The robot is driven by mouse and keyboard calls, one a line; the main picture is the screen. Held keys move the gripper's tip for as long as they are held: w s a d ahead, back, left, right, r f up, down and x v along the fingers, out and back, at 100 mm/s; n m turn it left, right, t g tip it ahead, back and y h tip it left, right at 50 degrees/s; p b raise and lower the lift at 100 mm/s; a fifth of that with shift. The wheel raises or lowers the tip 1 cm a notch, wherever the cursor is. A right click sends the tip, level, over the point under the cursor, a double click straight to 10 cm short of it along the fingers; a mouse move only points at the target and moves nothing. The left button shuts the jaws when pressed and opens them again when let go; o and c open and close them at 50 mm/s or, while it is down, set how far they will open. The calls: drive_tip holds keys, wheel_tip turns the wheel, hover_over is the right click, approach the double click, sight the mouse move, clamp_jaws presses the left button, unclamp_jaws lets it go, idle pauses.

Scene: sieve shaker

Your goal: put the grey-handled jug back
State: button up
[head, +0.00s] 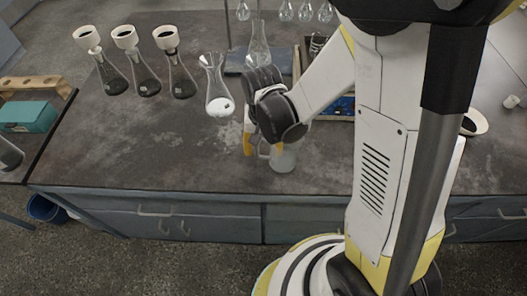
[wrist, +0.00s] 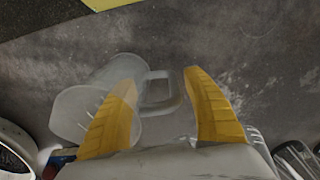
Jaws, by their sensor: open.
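The clear jug with the grey handle (head: 283,158) stands on the dark bench top near its front edge, partly hidden by my arm. In the wrist view the jug (wrist: 75,112) is at the left, its handle (wrist: 172,103) pointing right. My gripper (wrist: 160,80) is open, its yellow fingers on either side of the handle in the picture. The left finger overlaps the jug's body; I cannot tell whether either finger touches it. In the head view my gripper (head: 263,147) is beside the jug, low over the bench.
A conical flask with white contents (head: 219,103) stands left of my gripper. Several dark flasks with white funnels (head: 146,85) stand farther left. A clear flask (head: 259,45) stands behind my gripper. A teal box (head: 28,116) is at the far left. The front left bench top is clear.

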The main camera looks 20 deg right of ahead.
wheel_tip(320, 180, up, 9)
drive_tip(key=p, duration=0.3)
drive_tip(key=shift+r, duration=0.15)
drive_tip(key=s+d+r+n+t, duration=0.1)
drive_tip(key=s+d+r+t, duration=0.1)
drive_tip(key=r, duration=0.5)
drive_tip(key=s+d+r+n+t, duration=0.2)
drive_tip(key=s+r+t, duration=0.3)
drive_tip(key=r, duration=0.3)
drive_tip(key=shift+s+d+n, duration=0.2)
drive_tip(key=shift+d+n, duration=0.1)
drive_tip(key=shift+d, duration=0.5)
drive_tip(key=shift+d, duration=0.1)
